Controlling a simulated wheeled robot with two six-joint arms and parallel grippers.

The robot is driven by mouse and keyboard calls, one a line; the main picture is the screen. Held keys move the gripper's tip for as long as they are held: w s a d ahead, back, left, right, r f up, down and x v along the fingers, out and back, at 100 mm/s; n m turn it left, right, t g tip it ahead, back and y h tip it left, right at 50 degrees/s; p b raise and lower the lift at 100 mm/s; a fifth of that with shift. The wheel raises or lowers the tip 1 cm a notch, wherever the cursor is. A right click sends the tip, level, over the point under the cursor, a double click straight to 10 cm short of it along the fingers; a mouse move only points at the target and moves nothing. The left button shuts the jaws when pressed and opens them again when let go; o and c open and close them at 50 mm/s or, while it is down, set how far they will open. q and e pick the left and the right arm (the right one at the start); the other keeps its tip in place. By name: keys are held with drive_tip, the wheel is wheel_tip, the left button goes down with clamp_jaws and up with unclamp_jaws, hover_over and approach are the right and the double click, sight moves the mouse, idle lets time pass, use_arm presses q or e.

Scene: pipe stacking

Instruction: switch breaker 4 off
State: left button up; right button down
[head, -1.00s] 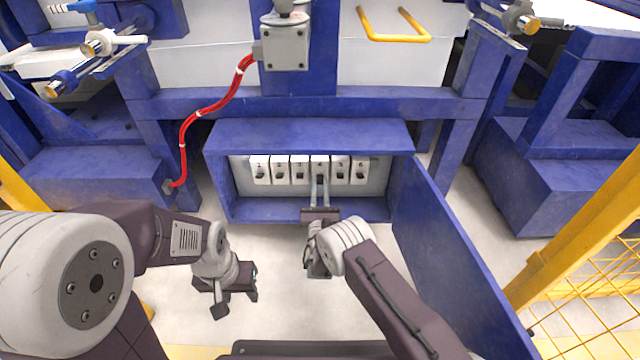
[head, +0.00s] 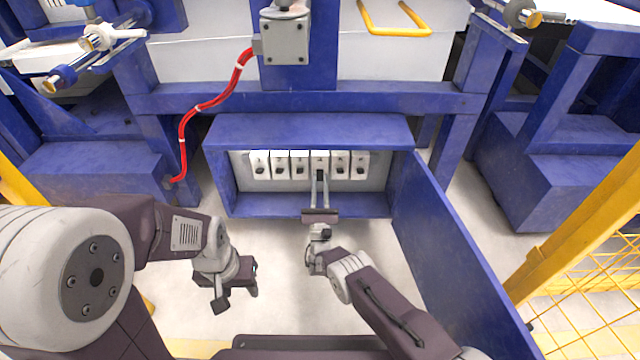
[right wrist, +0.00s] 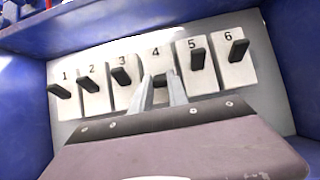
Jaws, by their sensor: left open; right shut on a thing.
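Breaker 4 (head: 320,156) is a white plate with a black lever, fourth in a row inside an open blue box. Its number shows in the right wrist view, where the breaker (right wrist: 155,56) stands behind my fingers. My right gripper (head: 320,177) reaches into the box from the front. In the right wrist view, my right gripper (right wrist: 161,82) has its two fingers on either side of the lever, shut on it. The lever is partly hidden, so its exact position is hard to tell. My left gripper (head: 236,297) is open and empty, low in front of the box.
Breaker 3 (right wrist: 122,72) and breaker 5 (right wrist: 198,59) stand close on either side. The box's blue door (head: 450,250) hangs open at the right. A yellow mesh fence (head: 590,230) stands further right. The floor before the box is clear.

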drive_tip(key=c, duration=1.3)
unclamp_jaws()
drive_tip(key=p+v, duration=0.3)
drive_tip(key=v, duration=0.6)
drive_tip(key=shift+f, duration=0.1)
